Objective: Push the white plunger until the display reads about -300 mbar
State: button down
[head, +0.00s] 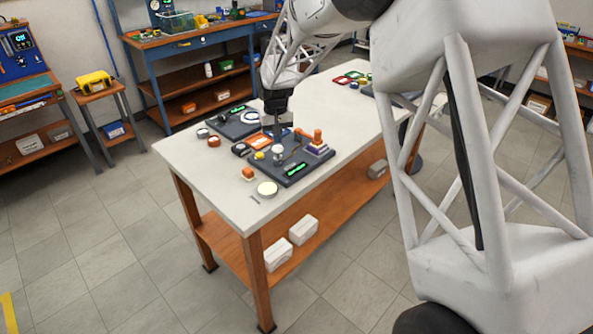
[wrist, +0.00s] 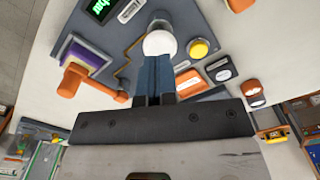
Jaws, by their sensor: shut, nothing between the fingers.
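The white plunger (wrist: 159,42) is a round white knob on a dark grey panel (wrist: 215,45). In the head view the plunger (head: 276,149) stands on the panel, just under my gripper (head: 277,134). In the wrist view my gripper (wrist: 158,60) is shut and empty, its fingertips overlapping the near edge of the knob. I cannot tell whether they touch it. The display (wrist: 101,8) with green characters is cut off at the top of the wrist view. In the head view the display (head: 295,169) is lit green but too small to read.
An orange lever (wrist: 88,82) on a purple block (wrist: 80,58) stands left of the plunger.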

jog(key=shift+r, duration=0.15)
jog(key=shift+r, duration=2.85)
jog(key=s+d+r+m, duration=0.1)
jog(key=s+d+r, duration=0.35)
jog(key=s, duration=0.25)
jog(key=s+d+r+t, duration=0.1)
jog(key=s+d+r, duration=0.2)
jog(key=s+d, duration=0.3)
jog(key=s+d+r+m, duration=0.1)
jog(key=s+d+r, duration=0.3)
jog(key=s, duration=0.5)
jog(key=s+d+f, duration=0.1)
jog(key=s+d, duration=0.3)
jog(key=s, duration=0.9)
jog(key=s+d+f+m+t, duration=0.1)
jog(key=s+d, duration=0.4)
jog(key=s, duration=0.8)
jog(key=shift+s+f+t, duration=0.2)
jog(key=shift+f+t, duration=0.1)
jog(key=shift+f, duration=0.2)
